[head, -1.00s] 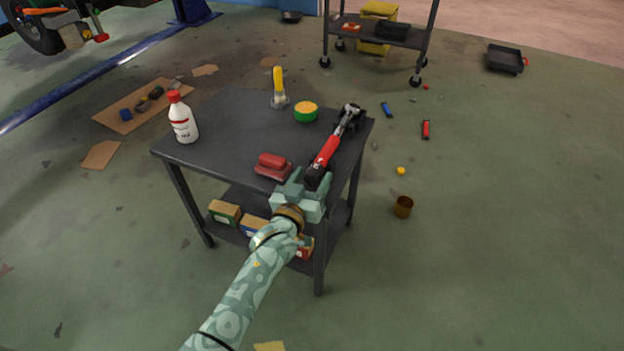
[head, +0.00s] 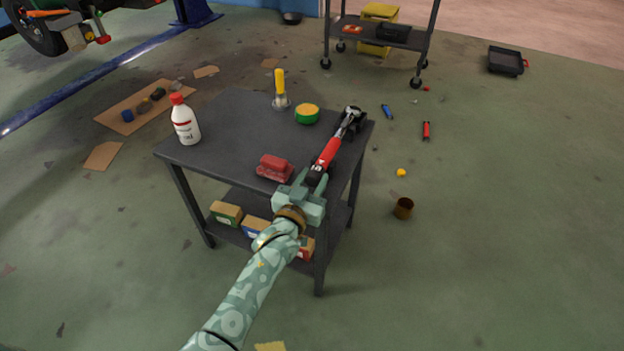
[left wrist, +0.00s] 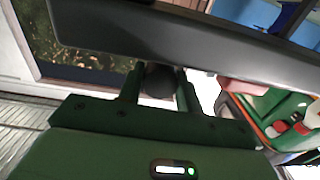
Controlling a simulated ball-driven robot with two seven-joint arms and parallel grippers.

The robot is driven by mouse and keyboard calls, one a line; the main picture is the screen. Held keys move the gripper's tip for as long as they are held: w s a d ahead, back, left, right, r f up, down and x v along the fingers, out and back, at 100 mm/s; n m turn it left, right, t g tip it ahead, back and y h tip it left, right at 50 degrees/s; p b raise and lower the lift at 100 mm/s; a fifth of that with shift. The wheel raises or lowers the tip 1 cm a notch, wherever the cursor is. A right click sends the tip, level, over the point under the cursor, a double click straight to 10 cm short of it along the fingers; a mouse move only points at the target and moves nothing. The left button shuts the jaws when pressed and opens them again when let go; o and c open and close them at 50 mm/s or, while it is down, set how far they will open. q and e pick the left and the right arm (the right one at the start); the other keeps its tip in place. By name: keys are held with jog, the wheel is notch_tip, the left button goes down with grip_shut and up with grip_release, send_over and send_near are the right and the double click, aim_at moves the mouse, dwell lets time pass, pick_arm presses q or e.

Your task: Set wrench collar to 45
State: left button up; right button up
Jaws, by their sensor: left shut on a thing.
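The torque wrench (head: 330,150) lies along the right side of the dark table, with a red sleeve, a silver shaft and a black collar end toward me. My left gripper (head: 312,181) is at the near table edge, shut on the wrench's black collar (left wrist: 160,82). In the left wrist view the two green fingers (left wrist: 160,90) stand on either side of the dark round collar end. The scale on the collar is too small to read. My right gripper is in neither view.
On the dark table (head: 225,140) are a red block (head: 275,168), a white bottle with a red cap (head: 185,120), a green-and-yellow tin (head: 307,114) and a yellow-handled tool (head: 281,88). Boxes (head: 226,213) sit on the lower shelf. A cart (head: 385,37) stands behind.

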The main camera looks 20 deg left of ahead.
pick_arm(q)
jog(key=m, duration=0.2)
jog(key=shift+m, duration=0.4)
jog(key=m, duration=0.2)
jog(key=shift+m+p, duration=0.3)
jog(key=shift+p, duration=0.05)
jog(key=shift+m, duration=2.2)
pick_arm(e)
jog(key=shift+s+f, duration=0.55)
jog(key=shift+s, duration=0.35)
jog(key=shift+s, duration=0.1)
pick_arm(q)
jog(key=o, duration=1)
jog(key=shift+f, duration=0.1)
